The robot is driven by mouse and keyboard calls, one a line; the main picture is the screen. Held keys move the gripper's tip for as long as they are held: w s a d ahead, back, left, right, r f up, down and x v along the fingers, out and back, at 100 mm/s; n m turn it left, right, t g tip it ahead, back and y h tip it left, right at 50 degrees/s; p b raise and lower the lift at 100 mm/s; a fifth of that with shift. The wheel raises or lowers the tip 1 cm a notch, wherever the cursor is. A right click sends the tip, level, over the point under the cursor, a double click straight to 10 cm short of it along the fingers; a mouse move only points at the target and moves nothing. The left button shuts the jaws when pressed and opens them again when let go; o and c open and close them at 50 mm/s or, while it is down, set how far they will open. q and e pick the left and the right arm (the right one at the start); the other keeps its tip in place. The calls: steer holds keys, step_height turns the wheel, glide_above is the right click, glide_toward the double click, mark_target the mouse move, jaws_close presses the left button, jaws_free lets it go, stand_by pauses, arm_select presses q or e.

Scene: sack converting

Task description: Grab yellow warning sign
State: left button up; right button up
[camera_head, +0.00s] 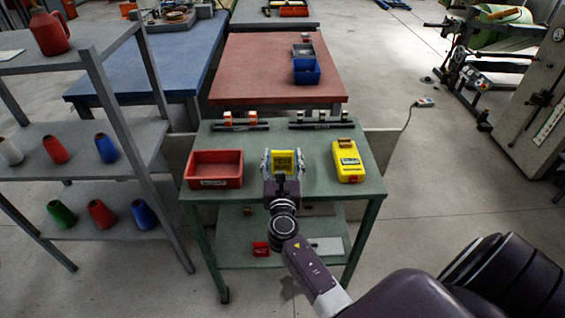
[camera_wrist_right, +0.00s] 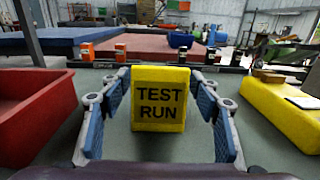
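The yellow warning sign (camera_head: 284,163) stands upright on the green table (camera_head: 315,180). In the right wrist view the sign (camera_wrist_right: 159,98) reads "TEST RUN" in black letters and faces the camera. My right gripper (camera_head: 283,166) is open, with one finger on each side of the sign. In the right wrist view the blue pads of the gripper (camera_wrist_right: 160,110) flank it, with small gaps at its left and right edges. The sign's bottom edge is low between the fingers. My left gripper is not in view.
A red bin (camera_head: 214,169) is left of the gripper, and a yellow case (camera_head: 348,160) is to its right. Two dark racks with small blocks (camera_head: 321,124) lie along the back edge. A grey shelf (camera_head: 85,150) with colored cones stands at the left.

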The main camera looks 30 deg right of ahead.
steer(key=c, duration=0.9)
steer(key=shift+r, duration=0.15)
